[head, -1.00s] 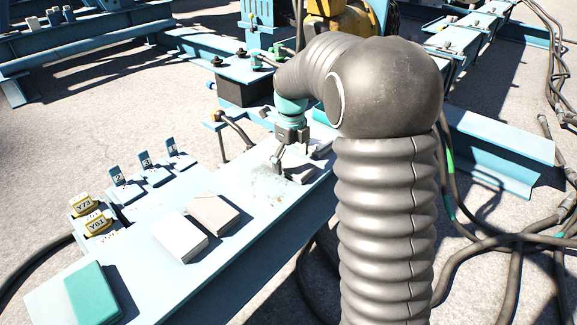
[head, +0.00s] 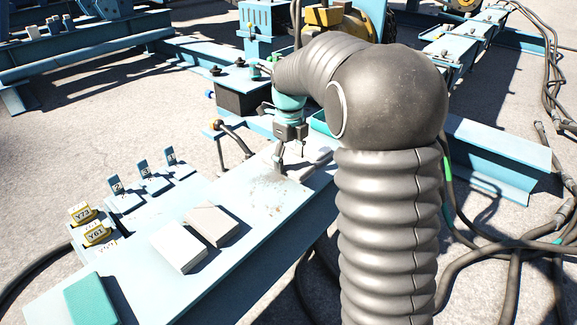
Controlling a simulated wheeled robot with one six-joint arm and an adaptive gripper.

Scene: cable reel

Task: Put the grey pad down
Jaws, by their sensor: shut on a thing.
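My gripper (head: 288,158) points down over the far part of the pale blue bench top (head: 255,205), its jaws closed on the grey pad (head: 301,170). The pad is small in the head view and partly hidden by the fingers. I cannot tell whether it touches the bench top or hangs just above it. A worn, speckled patch (head: 264,184) lies just left of and below the gripper.
A white pad (head: 178,250), a beige pad (head: 212,224) and a teal pad (head: 91,300) lie on the near bench. Yellow labelled blocks (head: 97,232) and several small upright tags (head: 145,170) stand along its left side. Dark cables (head: 510,255) lie at right.

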